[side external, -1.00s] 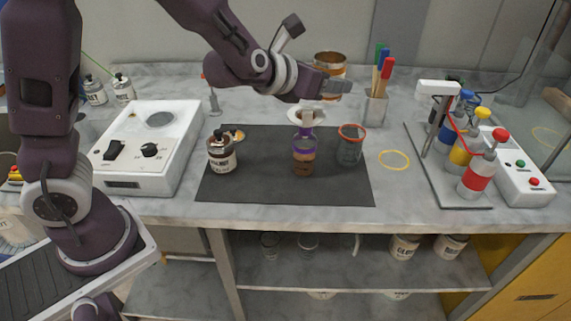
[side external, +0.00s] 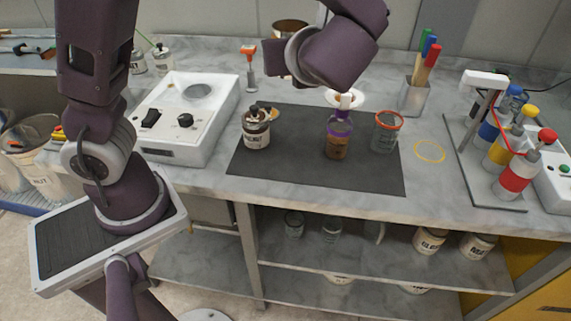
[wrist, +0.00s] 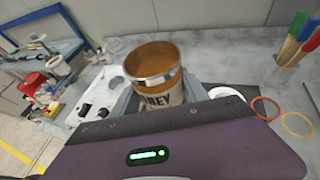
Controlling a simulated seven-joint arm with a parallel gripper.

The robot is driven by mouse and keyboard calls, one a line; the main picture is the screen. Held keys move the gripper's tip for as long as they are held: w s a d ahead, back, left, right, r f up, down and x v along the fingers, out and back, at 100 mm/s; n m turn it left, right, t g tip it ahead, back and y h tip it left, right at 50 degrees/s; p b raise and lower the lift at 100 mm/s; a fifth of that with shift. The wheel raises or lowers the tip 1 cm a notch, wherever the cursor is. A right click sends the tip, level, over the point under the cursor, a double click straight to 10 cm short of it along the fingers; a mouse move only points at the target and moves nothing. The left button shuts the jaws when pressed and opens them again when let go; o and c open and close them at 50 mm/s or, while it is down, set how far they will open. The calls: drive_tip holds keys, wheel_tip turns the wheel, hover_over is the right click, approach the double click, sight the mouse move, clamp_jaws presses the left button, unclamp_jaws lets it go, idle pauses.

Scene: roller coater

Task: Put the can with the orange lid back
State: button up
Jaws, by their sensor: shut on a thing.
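A can with an orange-brown top and silver rim (wrist: 152,62) shows in the wrist view, with part of its label reading "NEY". It stands upright between the two fingers of my gripper (wrist: 160,95), which is shut on it. In the side external view the can (side external: 291,29) shows behind my gripper at the back of the bench, with its lower part hidden. My fingertips are hidden in that view too. I cannot tell whether the can touches the bench.
An orange-topped tool (side external: 250,65) stands near the can. Labelled cans (side external: 430,239) sit below.

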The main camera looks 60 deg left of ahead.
sight(286, 166)
drive_tip(key=shift+s+d+f+n+g, duration=0.1)
drive_tip(key=shift+s+f+n+g, duration=0.05)
drive_tip(key=shift+s, duration=0.2)
drive_tip(key=shift+s+d+f+n+g, duration=0.1)
drive_tip(key=shift+s+n+g, duration=0.05)
drive_tip(key=shift+s, duration=0.2)
wheel_tip(286, 166, down, 23)
drive_tip(key=shift+w+a+r, duration=0.1)
drive_tip(key=shift+r, duration=0.1)
drive_tip(key=shift+f, duration=0.1)
drive_tip(key=o, duration=1.6)
